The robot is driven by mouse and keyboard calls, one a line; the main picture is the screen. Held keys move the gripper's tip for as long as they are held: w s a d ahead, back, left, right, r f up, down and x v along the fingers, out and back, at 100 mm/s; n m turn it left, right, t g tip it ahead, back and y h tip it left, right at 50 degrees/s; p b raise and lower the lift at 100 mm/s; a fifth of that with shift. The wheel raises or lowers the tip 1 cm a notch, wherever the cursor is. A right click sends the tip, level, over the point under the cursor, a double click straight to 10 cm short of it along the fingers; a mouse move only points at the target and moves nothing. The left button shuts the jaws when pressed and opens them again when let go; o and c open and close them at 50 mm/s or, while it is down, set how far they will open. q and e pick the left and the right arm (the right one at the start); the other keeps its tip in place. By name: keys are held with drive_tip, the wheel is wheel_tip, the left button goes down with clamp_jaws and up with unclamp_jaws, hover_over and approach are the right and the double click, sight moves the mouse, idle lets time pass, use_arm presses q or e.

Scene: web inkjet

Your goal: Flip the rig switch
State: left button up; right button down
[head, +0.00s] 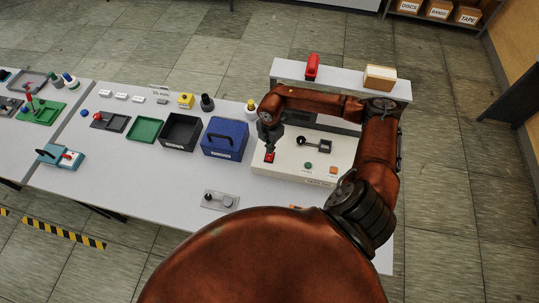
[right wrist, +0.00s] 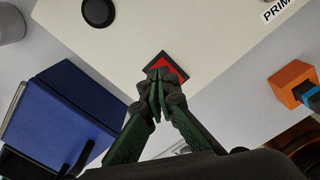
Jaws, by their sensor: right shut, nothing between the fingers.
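The rig is a white box (head: 285,169) on the table, with a red switch (head: 270,157) in a dark frame near its left front. A black lever, a green button (head: 307,165) and an orange button (head: 333,170) are also on its top. My right gripper (head: 267,148) is shut and empty, right over the red switch. In the right wrist view, the closed fingertips (right wrist: 157,78) cover part of the red switch (right wrist: 172,66); I cannot tell whether they touch it. My left gripper is not in view.
A blue box (head: 225,138) with a handle stands just left of the rig. A black bin (head: 180,131) and a green tray (head: 145,129) are farther left. A raised shelf behind the rig holds a red object (head: 312,66) and a wooden block (head: 380,77).

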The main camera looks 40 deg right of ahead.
drive_tip(key=shift+r+p, duration=1.4)
drive_tip(key=shift+r, duration=1.05)
